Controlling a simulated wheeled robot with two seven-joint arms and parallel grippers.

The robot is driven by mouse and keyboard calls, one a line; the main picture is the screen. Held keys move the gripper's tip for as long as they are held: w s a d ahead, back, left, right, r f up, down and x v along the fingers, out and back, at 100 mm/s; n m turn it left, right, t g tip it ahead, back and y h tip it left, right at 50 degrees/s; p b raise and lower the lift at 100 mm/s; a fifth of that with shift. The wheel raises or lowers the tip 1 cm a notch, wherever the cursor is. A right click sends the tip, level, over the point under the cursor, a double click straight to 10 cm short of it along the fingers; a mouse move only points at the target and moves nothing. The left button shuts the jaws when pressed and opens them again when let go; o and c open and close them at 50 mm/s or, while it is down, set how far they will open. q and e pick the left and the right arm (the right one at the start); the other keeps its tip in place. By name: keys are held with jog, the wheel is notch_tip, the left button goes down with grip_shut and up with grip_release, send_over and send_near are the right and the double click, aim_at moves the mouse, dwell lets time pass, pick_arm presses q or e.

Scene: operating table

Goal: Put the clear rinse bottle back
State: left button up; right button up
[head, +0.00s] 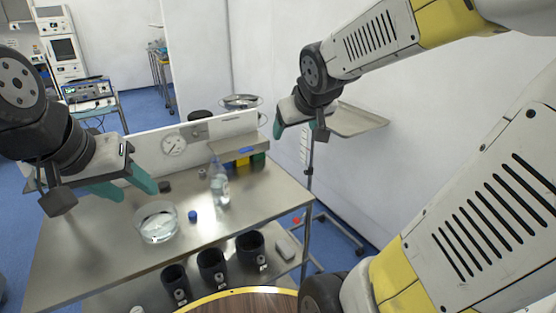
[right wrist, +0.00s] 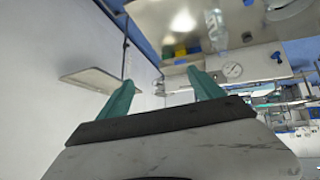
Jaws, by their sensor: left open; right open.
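The clear rinse bottle (head: 221,190) stands upright on the steel table (head: 125,250), in front of the small raised shelf. It also shows in the right wrist view (right wrist: 216,32), near the top. My left gripper (head: 130,189) is open and empty above the left part of the table, left of the bottle. My right gripper (head: 299,131) is open and empty, up and to the right of the bottle, near the table's back right corner. Its two green fingers (right wrist: 162,97) are spread with nothing between them in the right wrist view.
A clear bowl (head: 157,222) of liquid and a blue cap (head: 193,216) are left of the bottle. A gauge (head: 174,145) is on the back panel. Yellow and green blocks (head: 258,157) sit behind the bottle. Black holders (head: 212,268) are lower in front. A tray stand (head: 355,121) is right.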

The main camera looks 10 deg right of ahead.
jog(key=s+a+f+m+g+y, duration=0.1)
jog(key=s+a, duration=0.4)
jog(key=s, duration=1)
jog(key=shift+a+g+y, duration=0.25)
jog(key=shift+g+y, duration=0.55)
